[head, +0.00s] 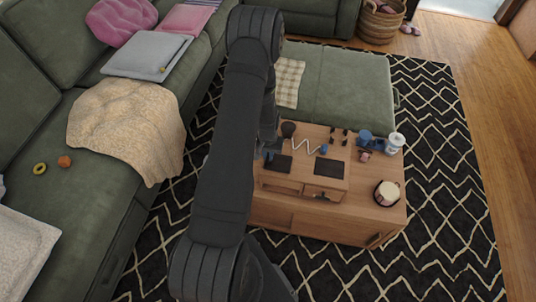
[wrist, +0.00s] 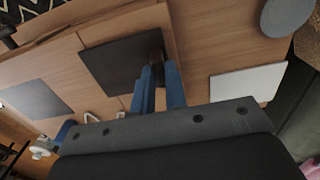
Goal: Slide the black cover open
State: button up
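The black cover (wrist: 115,62) is a flat dark panel on the wooden box top in the wrist view. It also shows in the head view (head: 279,164), on the left part of the box. My gripper (wrist: 159,68) has its two blue fingers at the cover's right edge, with a narrow gap between them. In the head view my gripper (head: 268,153) is small and partly hidden by my arm. A second dark panel (head: 329,168) lies to the right.
The wooden table (head: 368,216) also bears a dark round cup (head: 289,129), a zigzag white piece (head: 307,146), blue items (head: 365,137), a white jar (head: 396,142) and a round pot (head: 387,192). A white rectangle (wrist: 247,82) and grey disc (wrist: 286,14) show in the wrist view.

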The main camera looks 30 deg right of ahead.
aim_at(290, 164)
grip_shut()
jog(key=s+d, duration=0.6)
jog(key=shift+s+d, duration=0.2)
jog(key=o, duration=0.6)
grip_release()
notch_tip(290, 164, up, 18)
jog(key=shift+f, duration=0.25)
